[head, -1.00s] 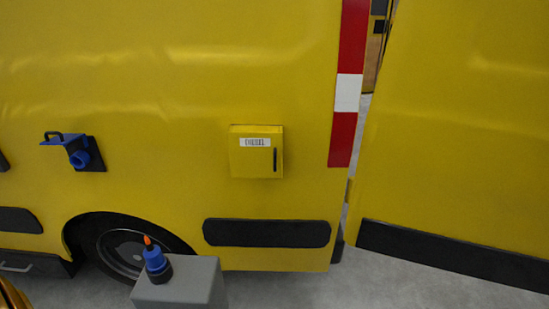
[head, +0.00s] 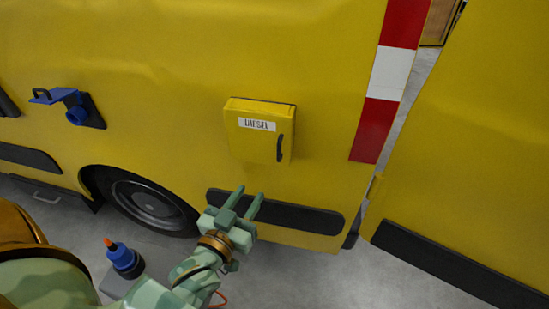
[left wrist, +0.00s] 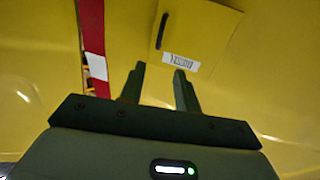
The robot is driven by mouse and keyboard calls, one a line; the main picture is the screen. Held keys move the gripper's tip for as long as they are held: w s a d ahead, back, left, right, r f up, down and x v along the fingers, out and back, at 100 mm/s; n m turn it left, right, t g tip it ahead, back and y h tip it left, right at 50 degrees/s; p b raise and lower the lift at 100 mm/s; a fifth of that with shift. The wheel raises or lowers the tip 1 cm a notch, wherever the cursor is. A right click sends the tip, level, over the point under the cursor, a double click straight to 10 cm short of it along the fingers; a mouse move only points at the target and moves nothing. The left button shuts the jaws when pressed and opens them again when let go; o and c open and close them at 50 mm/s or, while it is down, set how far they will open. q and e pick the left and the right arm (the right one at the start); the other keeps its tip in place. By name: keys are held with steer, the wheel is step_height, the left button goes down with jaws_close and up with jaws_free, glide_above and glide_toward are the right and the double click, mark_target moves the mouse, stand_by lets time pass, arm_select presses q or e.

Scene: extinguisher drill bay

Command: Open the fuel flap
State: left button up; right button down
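The fuel flap (head: 258,143) is a yellow box-like door on the yellow vehicle side. It has a white DIESEL label and a dark upright handle (head: 280,148) at its right edge. The flap looks shut. My left gripper (head: 248,190) is open and empty, just below the flap, with its fingers pointing up toward it. In the left wrist view the flap (left wrist: 205,35) appears upside down beyond the two spread fingertips (left wrist: 159,68), with the handle (left wrist: 162,31) at its left. A gap remains between fingers and flap. My right gripper does not show.
A blue socket with a raised lid (head: 75,108) is on the vehicle at left. A black bumper strip (head: 300,217) runs below the flap. An open door panel (head: 480,170) stands at right.

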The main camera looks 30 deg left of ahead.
mark_target(278, 151)
arm_select(q)
steer(key=w, duration=1.5)
steer(key=shift+a+b, duration=0.35)
steer(key=shift+s, duration=0.1)
jaws_close()
